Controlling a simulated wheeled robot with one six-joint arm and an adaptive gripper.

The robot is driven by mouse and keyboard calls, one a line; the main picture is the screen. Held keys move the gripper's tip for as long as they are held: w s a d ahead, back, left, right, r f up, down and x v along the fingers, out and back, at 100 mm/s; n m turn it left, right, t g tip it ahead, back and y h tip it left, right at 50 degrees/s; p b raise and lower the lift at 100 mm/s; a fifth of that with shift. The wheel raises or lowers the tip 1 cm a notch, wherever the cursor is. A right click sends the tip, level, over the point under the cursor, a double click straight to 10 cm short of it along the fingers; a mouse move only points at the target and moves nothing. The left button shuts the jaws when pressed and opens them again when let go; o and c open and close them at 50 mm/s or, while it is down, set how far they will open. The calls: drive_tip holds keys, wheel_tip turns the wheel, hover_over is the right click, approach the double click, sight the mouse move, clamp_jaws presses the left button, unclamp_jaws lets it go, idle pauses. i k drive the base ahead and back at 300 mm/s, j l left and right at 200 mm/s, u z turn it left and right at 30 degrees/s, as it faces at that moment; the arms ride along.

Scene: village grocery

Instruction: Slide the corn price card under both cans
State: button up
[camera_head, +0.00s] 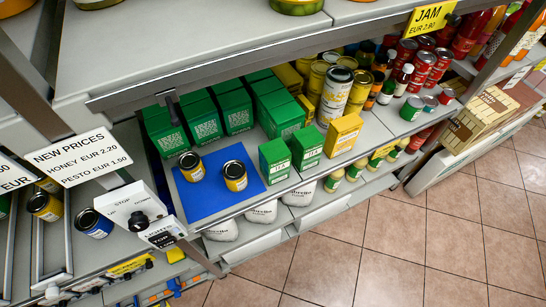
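Two short cans with dark tops and yellow-and-dark labels, the left can (191,167) and the right can (235,177), stand upright and apart on a blue mat (208,206) on the middle shelf. No card shows under either can. A yellow strip with small dark print (128,264) is at the lower left shelf edge; its text is too small to read, so I cannot tell whether it is the corn price card. My gripper is not in view.
Green boxes (235,110) stand behind the mat, and more green boxes (275,160) stand to its right. A sign (80,158) hangs at left. Tiled floor (400,250) is clear at lower right.

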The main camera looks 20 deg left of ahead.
sight(387, 148)
drive_tip(key=i+j+z, duration=0.2)
drive_tip(key=i+z, duration=0.15)
drive_tip(key=i+j+z, duration=0.35)
